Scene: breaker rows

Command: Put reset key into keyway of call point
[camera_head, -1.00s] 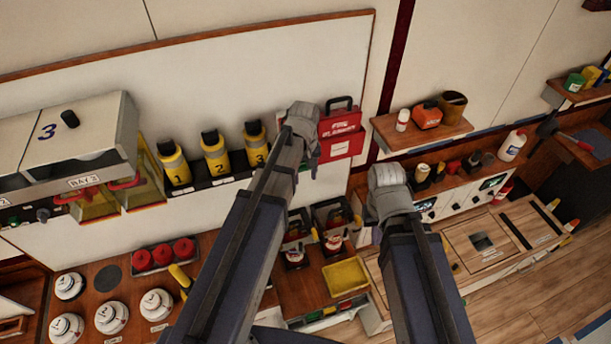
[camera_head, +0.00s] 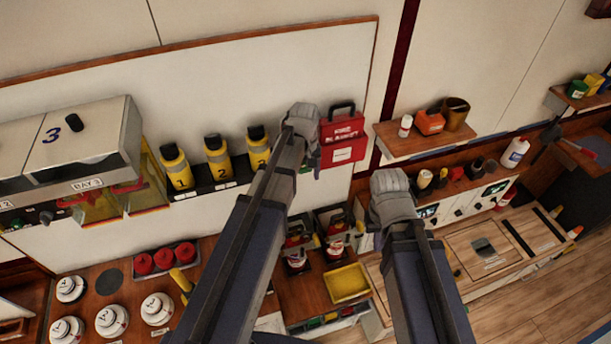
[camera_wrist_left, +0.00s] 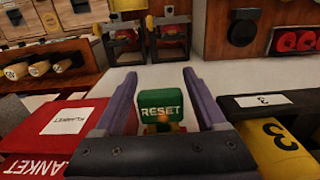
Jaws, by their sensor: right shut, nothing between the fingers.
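The reset key (camera_wrist_left: 160,106) has a green block head marked RESET. In the head view my left gripper (camera_head: 303,125) is in front of the white wall board, between the yellow bottles and the red blanket case; my own arm mostly hides the key there. My right gripper (camera_head: 388,185) is shut and empty, in front of the counter to the right. I cannot make out the call point or its keyway.
The red blanket case (camera_head: 343,136) hangs close to the right of my left gripper. Several yellow numbered bottles (camera_head: 218,158) stand to its left. A grey cabinet (camera_head: 95,140) is at far left. Below are white round detectors (camera_head: 112,320), red pots (camera_head: 163,258) and a yellow tray (camera_head: 346,283).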

